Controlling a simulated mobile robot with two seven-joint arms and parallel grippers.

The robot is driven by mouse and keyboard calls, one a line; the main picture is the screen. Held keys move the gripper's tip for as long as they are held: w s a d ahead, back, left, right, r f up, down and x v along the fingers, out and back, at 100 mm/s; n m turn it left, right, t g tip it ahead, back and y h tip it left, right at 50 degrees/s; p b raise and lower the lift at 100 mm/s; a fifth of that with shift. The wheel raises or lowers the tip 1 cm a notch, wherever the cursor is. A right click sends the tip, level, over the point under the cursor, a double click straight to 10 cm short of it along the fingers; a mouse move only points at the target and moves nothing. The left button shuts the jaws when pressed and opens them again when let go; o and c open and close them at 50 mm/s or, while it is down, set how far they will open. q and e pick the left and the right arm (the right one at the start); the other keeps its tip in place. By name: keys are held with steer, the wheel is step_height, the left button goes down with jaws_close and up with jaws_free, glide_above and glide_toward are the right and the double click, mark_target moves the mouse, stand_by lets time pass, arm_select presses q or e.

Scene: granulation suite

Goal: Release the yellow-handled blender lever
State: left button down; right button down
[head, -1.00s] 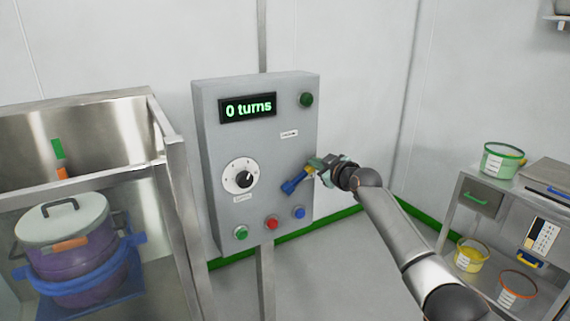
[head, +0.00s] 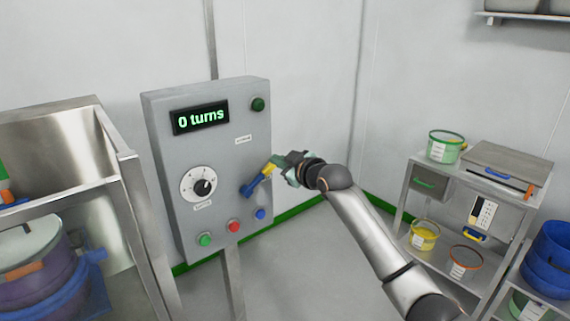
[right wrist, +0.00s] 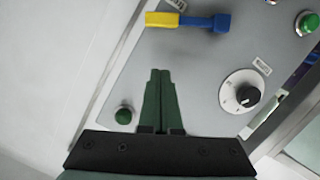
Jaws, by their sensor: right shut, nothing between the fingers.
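The blender lever shows in the head view on the right part of the grey control panel (head: 158,150). Its blue part (head: 249,190) is at lower left and its yellow handle (head: 267,171) slants up to the right. My right gripper (head: 279,161) is at the upper end of the handle in that view. In the right wrist view the lever's yellow handle (right wrist: 163,19) lies across the top, with the green fingers (right wrist: 160,73) shut and empty, visibly apart from it. My left gripper is not in view.
The panel carries a display (head: 201,117) reading "0 turns", a dial (head: 199,187), and green (head: 205,240), red (head: 234,226) and blue (head: 260,213) buttons. A steel frame (head: 135,200) stands left. A steel cart (head: 415,185) with tubs stands right. Floor between is clear.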

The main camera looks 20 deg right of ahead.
steer(key=shift+v, duration=1.7)
steer(key=shift+f, duration=0.1)
steer(key=s+a+f+m+g, duration=0.1)
steer(key=s+a+f, duration=0.1)
steer(key=s+f, duration=0.5)
steer(key=s+a+f+m+g, duration=0.1)
steer(key=s+f, duration=0.2)
steer(key=f, duration=0.8)
steer(key=s+a+f+m+g, duration=0.1)
steer(key=s+a+f, duration=0.1)
steer(key=s+f, duration=0.6)
steer(key=s+f+m+g, duration=0.1)
steer(key=s+f, duration=0.6)
steer(key=s, duration=0.4)
steer(key=s+a+f+m+g+h, duration=0.1)
steer(key=s+f+m, duration=0.1)
steer(key=s+f, duration=0.5)
steer(key=s, duration=0.4)
steer(key=shift+s+a+f+g, duration=0.15)
steer(key=shift+s+a+g, duration=0.15)
steer(key=shift+g, duration=0.1)
